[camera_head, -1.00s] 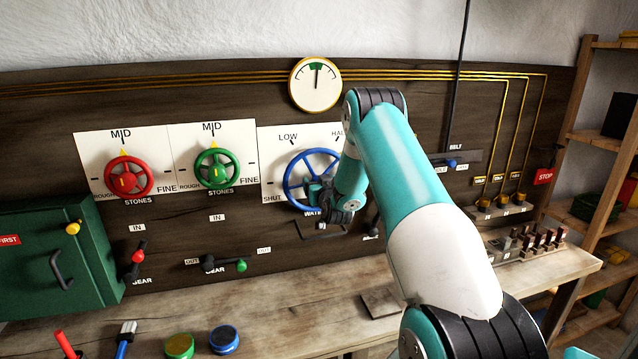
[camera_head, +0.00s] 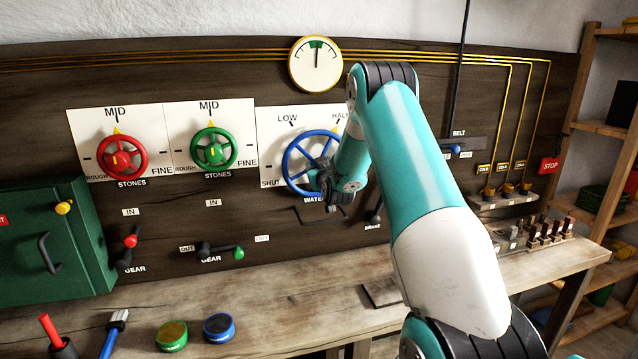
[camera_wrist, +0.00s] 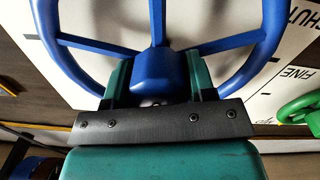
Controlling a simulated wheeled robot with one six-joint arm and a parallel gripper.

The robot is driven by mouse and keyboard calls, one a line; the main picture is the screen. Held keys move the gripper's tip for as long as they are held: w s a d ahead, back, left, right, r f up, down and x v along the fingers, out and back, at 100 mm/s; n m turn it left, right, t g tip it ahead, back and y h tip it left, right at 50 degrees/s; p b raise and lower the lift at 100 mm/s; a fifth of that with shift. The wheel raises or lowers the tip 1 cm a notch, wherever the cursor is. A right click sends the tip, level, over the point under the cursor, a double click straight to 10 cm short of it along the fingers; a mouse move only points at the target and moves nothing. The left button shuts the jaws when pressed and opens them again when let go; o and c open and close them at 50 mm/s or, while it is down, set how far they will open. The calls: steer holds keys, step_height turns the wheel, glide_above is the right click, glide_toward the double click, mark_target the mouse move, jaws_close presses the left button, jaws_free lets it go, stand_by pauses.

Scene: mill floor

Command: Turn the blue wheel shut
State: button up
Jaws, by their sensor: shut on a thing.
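The blue wheel (camera_head: 288,157) is mounted on a white dial plate on the dark panel, with LOW, HALF and SHUT marks. My gripper (camera_head: 319,183) is at the wheel's lower middle in the head view and covers part of it. In the wrist view, the teal jaws (camera_wrist: 157,82) are shut on the wheel's blue hub (camera_wrist: 156,66), one on each side. Spokes run out from the hub to the rim.
A red wheel (camera_head: 122,138) and a green wheel (camera_head: 228,135) are left of the blue one. A gauge (camera_head: 316,65) hangs above. Gear levers (camera_head: 222,251) stick out below. The bench (camera_head: 270,300) holds tins and tools at left, with bare wood in the middle.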

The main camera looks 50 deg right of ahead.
steer(key=n+b, duration=0.3)
steer(key=b, duration=0.2)
steer(key=f+n+b, duration=0.1)
steer(key=n+b, duration=0.2)
steer(key=b, duration=0.3)
steer(key=shift+a+n, duration=0.1)
steer(key=shift+n, duration=0.2)
steer(key=n+b, duration=0.3)
steer(key=b, duration=0.2)
steer(key=shift+n+b, duration=0.3)
steer(key=shift+b, duration=0.05)
steer(key=n+b, duration=0.3)
steer(key=b, duration=0.1)
steer(key=shift+n, duration=0.4)
steer(key=n+b, duration=0.5)
steer(key=shift+n, duration=0.3)
steer(key=shift+r+n+b, duration=0.15)
steer(key=shift+n+b, duration=1.55)
steer(key=shift+n, duration=0.5)
steer(key=o, duration=0.9)
